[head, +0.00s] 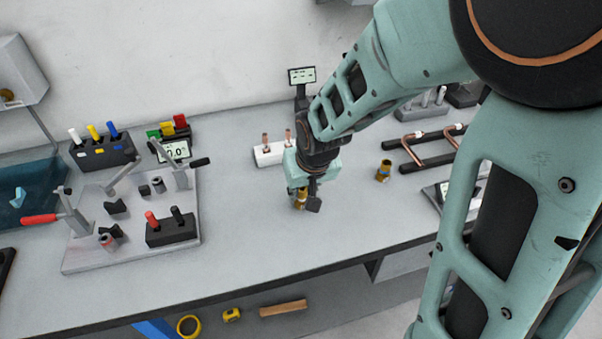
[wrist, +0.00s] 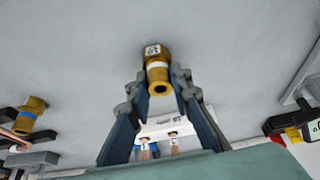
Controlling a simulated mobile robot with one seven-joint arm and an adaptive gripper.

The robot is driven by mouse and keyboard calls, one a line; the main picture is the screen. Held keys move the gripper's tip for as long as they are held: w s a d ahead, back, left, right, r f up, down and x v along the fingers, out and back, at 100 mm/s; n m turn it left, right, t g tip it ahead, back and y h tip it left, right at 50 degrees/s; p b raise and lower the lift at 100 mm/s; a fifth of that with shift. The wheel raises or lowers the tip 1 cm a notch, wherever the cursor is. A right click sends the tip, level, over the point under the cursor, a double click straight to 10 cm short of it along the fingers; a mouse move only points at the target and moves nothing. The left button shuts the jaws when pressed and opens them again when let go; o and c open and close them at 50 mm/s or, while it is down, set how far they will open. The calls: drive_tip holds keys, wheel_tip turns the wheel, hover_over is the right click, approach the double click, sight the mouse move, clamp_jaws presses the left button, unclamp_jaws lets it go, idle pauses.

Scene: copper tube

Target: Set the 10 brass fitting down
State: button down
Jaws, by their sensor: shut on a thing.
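My gripper (head: 305,194) is low over the middle of the bench and shut on a brass fitting (head: 300,201). In the wrist view the fitting (wrist: 158,72) sits between the fingertips of my gripper (wrist: 157,80), its open bore facing the camera. It carries a white label with dark marks too small to read surely, and a pale band. In the head view the fingers partly hide it. I cannot tell whether it touches the bench top.
A second brass fitting (head: 384,171) with a blue band stands to the right, near copper tubes on black bars (head: 432,150). A white block with two copper stubs (head: 268,155) is behind my gripper. A grey fixture plate (head: 130,250) lies left. Bench between is clear.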

drive_tip(key=shift+f, duration=0.1)
drive_tip(key=c, duration=1.7)
unclamp_jaws()
drive_tip(key=shift+c, duration=0.2)
drive_tip(key=shift+s+r+p, duration=0.1)
drive_tip(key=shift+r+p, duration=0.25)
drive_tip(key=shift+r, duration=0.2)
drive_tip(key=p+v, duration=0.9)
drive_tip(key=v, duration=0.2)
drive_tip(key=shift+s+d, duration=0.1)
drive_tip(key=shift+d, duration=0.05)
